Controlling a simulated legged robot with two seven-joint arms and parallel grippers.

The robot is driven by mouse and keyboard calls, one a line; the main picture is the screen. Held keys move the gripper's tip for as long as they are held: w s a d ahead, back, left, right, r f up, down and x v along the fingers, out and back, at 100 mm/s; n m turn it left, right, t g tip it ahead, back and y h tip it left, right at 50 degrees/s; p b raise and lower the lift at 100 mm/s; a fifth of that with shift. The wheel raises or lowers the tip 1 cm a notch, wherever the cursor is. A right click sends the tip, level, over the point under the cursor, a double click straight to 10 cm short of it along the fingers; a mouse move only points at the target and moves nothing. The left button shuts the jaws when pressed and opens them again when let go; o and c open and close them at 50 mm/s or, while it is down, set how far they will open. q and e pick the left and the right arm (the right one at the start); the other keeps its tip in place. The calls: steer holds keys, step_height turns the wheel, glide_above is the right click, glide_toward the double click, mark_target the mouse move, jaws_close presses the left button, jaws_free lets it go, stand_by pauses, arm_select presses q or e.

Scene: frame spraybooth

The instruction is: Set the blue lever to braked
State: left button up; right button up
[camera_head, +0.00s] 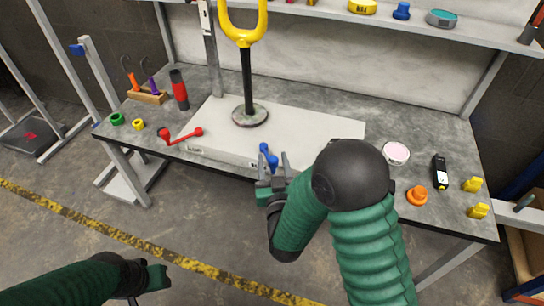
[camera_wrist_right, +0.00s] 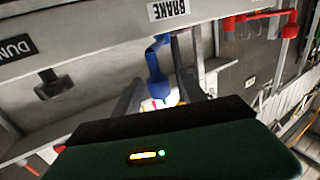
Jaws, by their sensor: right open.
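The blue lever (camera_head: 268,155) is on the front face of the white base box (camera_head: 310,128) on the bench. In the right wrist view the blue lever (camera_wrist_right: 156,75) hangs beside an upside-down BRAKE label (camera_wrist_right: 168,9). My right gripper (camera_head: 271,162) is at the lever, with its fingers apart. In the wrist view the lever lies between the fingers of the right gripper (camera_wrist_right: 160,85); I cannot tell whether either finger touches it. My left gripper (camera_head: 152,282) is low at the left, away from the bench, and its fingers are unclear.
A red lever (camera_head: 182,135) is on the same box, left of the blue one. A yellow fork on a post (camera_head: 246,80) stands on the box. An orange knob (camera_head: 417,195), a pale round dish (camera_head: 396,153) and yellow pieces (camera_head: 473,184) lie at the right.

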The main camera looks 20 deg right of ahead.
steer(key=shift+c, duration=0.4)
jaws_close()
steer(key=shift+f, duration=0.1)
stand_by(0.8)
